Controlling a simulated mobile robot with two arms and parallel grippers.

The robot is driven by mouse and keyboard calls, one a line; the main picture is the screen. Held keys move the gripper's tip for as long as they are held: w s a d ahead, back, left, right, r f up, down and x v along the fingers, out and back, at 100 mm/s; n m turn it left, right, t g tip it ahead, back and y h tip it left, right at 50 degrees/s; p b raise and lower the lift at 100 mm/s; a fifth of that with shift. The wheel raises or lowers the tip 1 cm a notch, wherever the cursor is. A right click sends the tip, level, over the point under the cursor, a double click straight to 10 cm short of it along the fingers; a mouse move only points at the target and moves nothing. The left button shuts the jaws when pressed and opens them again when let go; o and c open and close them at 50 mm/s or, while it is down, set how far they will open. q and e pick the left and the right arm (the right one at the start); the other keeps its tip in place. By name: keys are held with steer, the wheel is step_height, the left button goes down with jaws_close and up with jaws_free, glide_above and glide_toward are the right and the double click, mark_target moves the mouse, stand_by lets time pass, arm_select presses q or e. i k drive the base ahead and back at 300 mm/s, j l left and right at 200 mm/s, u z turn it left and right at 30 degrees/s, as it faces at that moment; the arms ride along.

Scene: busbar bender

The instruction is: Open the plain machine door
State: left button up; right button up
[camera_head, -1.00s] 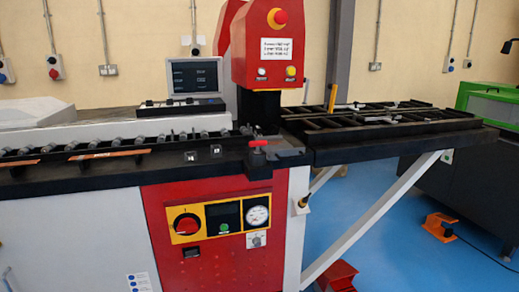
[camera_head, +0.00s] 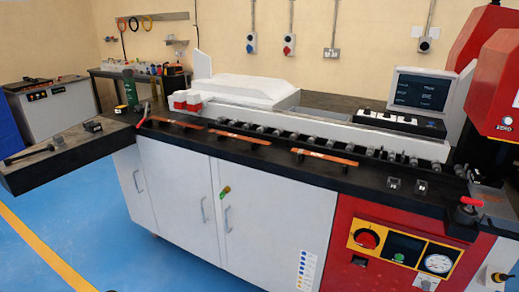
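The machine's white cabinet front has closed doors below the black worktop. The middle white door (camera_head: 178,190) has a smooth face and a vertical metal handle (camera_head: 204,209) near its right edge. The right white door (camera_head: 275,225) has a handle (camera_head: 228,219) near its left edge, with a small green and yellow fitting (camera_head: 225,192) above it. A narrower white panel (camera_head: 130,190) at the left end also carries a handle (camera_head: 138,182).
A black shelf (camera_head: 70,150) juts out at the left end. The red control panel (camera_head: 390,250) is right of the doors. A workbench (camera_head: 145,78) stands behind.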

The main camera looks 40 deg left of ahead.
mark_target(179, 181)
steer(key=u, duration=2.1)
